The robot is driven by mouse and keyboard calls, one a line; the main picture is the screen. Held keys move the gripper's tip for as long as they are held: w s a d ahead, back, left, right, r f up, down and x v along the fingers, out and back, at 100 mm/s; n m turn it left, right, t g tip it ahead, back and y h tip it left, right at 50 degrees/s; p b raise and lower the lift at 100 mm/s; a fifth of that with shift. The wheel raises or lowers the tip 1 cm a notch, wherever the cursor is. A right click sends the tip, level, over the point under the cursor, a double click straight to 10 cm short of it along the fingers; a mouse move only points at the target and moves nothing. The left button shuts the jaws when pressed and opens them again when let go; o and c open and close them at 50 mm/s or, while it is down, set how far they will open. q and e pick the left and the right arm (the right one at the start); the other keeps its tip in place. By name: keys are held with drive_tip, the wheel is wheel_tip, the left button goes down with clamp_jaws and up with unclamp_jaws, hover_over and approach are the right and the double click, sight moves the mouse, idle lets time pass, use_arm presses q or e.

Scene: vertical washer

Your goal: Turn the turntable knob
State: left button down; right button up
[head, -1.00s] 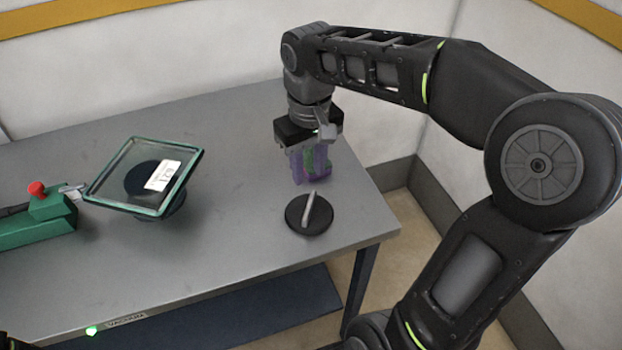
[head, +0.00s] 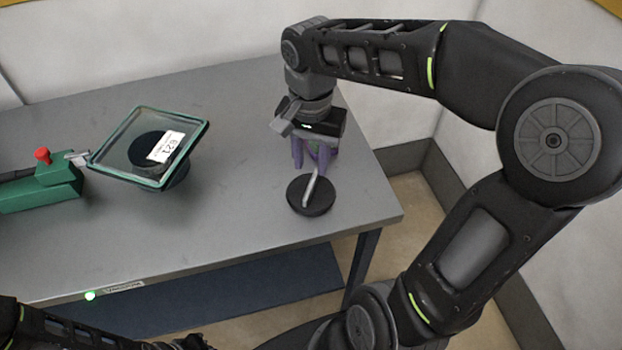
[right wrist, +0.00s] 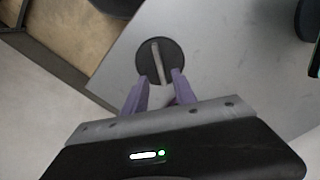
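The turntable knob (head: 310,197) is a black disc with a raised grey bar handle, on the right part of the grey table. The knob also shows in the right wrist view (right wrist: 159,61), with its bar between the two purple fingers' tips. My right gripper (head: 315,165) is open above the far side of the knob, fingers pointing down. In the right wrist view its fingers (right wrist: 160,80) stand apart on either side of the bar's near end. Whether they touch the bar cannot be told. My left arm shows at the bottom left of the head view; its gripper's fingers are not clearly visible.
A square glass plate with a green rim and a label (head: 180,133) sits tilted on a dark round mount on the table. A green device with a red button (head: 42,155) stands at the left. The grey table (head: 235,200) is clear between plate and knob.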

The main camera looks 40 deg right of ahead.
sight(311, 184)
wheel_tip(311, 184, down, 7)
drive_tip(key=shift+r, duration=0.1)
drive_tip(key=shift+c, duration=0.4)
clamp_jaws()
